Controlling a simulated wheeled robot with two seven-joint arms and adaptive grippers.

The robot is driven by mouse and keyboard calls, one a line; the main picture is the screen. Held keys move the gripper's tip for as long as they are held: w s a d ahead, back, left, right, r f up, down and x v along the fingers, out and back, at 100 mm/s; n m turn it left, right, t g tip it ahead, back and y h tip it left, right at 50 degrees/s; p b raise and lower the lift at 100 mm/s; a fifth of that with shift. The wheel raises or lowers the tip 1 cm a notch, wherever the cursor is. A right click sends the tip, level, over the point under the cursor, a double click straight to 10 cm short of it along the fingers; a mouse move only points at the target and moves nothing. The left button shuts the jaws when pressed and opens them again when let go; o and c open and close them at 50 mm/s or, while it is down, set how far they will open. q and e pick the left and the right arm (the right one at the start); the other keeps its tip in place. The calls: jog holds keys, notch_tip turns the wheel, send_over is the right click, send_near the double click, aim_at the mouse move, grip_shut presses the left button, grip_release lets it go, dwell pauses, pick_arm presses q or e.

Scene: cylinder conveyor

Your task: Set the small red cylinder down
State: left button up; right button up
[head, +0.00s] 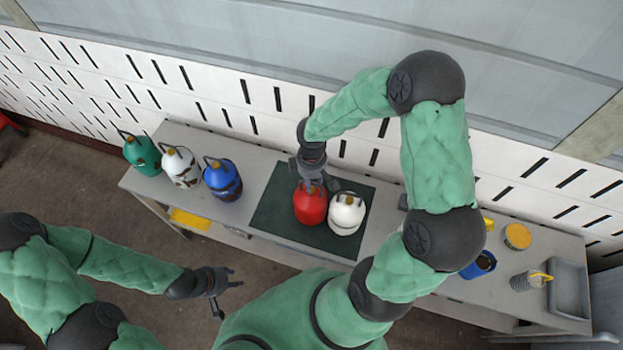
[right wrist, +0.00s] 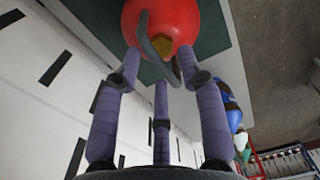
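The small red cylinder (head: 310,207) stands on the dark green mat (head: 270,216), or just above it; I cannot tell whether its base touches. A white cylinder (head: 346,214) is close on its right. My right gripper (head: 318,184) is directly over the red cylinder's top. In the right wrist view, its fingers (right wrist: 159,68) are around the grey handle of the red cylinder (right wrist: 172,20); whether they press on the handle is unclear. My left gripper (head: 236,278) is open and empty, in front of the table and away from the cylinders.
Blue (head: 222,180), white-brown (head: 182,167) and green (head: 142,155) cylinders stand on the grey table (head: 244,205), left of the mat. At the right are a yellow-topped object (head: 517,236), a blue container (head: 479,266) and a grey tray (head: 568,289). A slotted white wall runs behind.

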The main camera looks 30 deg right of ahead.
notch_tip(320, 180, up, 12)
jog(key=p, duration=0.1)
jog(key=s+a+f+m+y, duration=0.1)
jog(key=s+a+f+m, duration=0.2)
jog(key=a+f, duration=0.2)
jog(key=s+a+f+m+y, duration=0.1)
jog(key=s+a+f+m, duration=0.3)
jog(key=f, duration=0.7)
jog(key=s+a+f+m+y, duration=0.1)
jog(key=s+a+f+m, duration=0.2)
jog(key=a+f, duration=0.3)
notch_tip(320, 180, down, 3)
jog(key=shift+s+a+r+t+y, duration=0.15)
jog(key=shift+s+a+t+y, duration=0.15)
jog(key=shift+s+a+y, duration=0.1)
jog(key=shift+d, duration=0.1)
